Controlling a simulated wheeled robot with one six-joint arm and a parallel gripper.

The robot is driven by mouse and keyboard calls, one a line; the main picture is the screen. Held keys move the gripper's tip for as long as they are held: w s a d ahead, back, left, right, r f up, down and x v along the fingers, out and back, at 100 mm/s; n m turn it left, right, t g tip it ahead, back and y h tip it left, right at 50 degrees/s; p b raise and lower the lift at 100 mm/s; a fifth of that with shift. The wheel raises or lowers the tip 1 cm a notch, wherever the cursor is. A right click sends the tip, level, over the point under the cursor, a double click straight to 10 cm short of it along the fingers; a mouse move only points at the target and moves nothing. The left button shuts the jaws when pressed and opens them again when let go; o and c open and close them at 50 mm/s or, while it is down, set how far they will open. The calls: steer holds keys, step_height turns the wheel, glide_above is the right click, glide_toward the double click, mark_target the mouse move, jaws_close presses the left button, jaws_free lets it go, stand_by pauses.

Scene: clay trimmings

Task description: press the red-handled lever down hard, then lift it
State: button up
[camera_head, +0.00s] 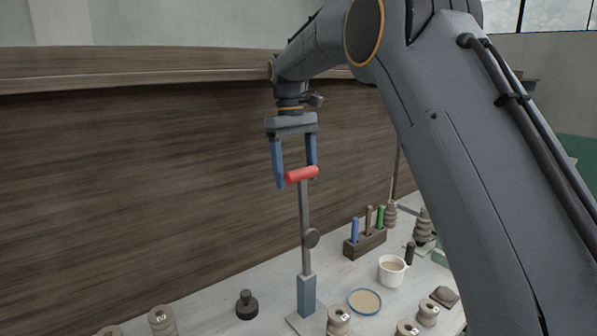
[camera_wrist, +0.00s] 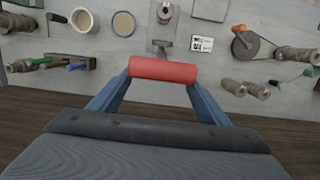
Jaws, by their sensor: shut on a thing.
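The lever's red handle (camera_head: 302,174) sits at the top of a grey lever arm (camera_head: 305,212), which stands nearly upright. In the wrist view the red handle (camera_wrist: 162,69) spans between the fingertips (camera_wrist: 160,76). The gripper is shut on the handle. In the wrist view the post and base are partly hidden behind the handle.
On the bench are a wooden tool block (camera_head: 364,243), a white cup (camera_head: 392,270), a blue-rimmed dish (camera_head: 365,301), a dark weight (camera_head: 246,305) and several spools (camera_head: 162,320). A wooden wall (camera_head: 130,180) stands behind. The space around the lever's upper part is clear.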

steer(key=o, duration=1.1)
steer(key=shift+w+f, duration=0.1)
steer(key=shift+f, duration=0.4)
steer(key=o, duration=0.4)
steer(key=shift+w+a, duration=0.15)
steer(key=shift+r, duration=0.15)
steer(key=shift+w+a+r+b, duration=0.1)
steer(key=shift+r+b, duration=0.35)
steer(key=shift+r, duration=0.85)
steer(key=shift+w+a+r+b, duration=0.15)
steer(key=shift+r+b, duration=0.25)
steer(key=shift+r, duration=0.9)
steer(key=shift+w+a+r+b, duration=0.1)
steer(key=shift+r+b, duration=0.35)
steer(key=shift+r, duration=0.85)
